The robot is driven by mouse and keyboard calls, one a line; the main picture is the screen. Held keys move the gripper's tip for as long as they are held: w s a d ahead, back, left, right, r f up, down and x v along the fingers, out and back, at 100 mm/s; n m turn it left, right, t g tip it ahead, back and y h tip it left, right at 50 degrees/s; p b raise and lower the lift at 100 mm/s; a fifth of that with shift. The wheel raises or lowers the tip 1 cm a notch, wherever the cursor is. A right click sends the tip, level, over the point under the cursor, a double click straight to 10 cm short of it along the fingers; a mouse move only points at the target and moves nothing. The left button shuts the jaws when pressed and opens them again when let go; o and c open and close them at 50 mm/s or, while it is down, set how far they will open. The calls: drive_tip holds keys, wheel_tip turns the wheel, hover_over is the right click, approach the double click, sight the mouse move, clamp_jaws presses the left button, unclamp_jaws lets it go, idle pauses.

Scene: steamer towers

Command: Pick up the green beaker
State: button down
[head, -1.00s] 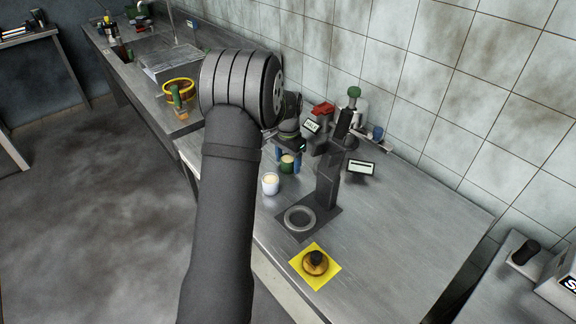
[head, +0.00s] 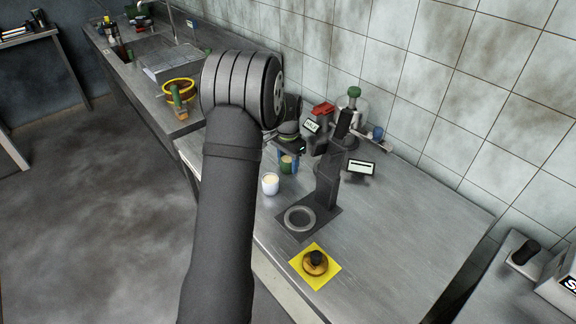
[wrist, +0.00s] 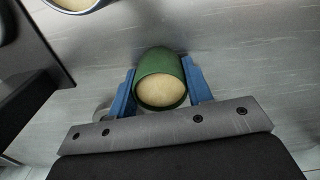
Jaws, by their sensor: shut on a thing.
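The green beaker (head: 287,164) stands on the steel bench, behind the white beaker in the head view. It has pale tan contents. In the wrist view the green beaker (wrist: 160,76) sits between the two blue fingers of my gripper (wrist: 160,88), one on each side. My gripper (head: 289,158) is shut on the beaker. I cannot tell whether the beaker's base is touching the bench or just above it.
A dark stand (head: 327,185) with a ring base (head: 299,218) is to the right. A yellow square (head: 330,279) holds a round brown lidded thing.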

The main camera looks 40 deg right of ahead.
sight(287, 158)
drive_tip(key=shift+r, duration=0.2)
drive_tip(key=shift+r, duration=0.75)
drive_tip(key=shift+r, duration=0.2)
drive_tip(key=shift+r, duration=2.4)
drive_tip(key=shift+w, duration=0.1)
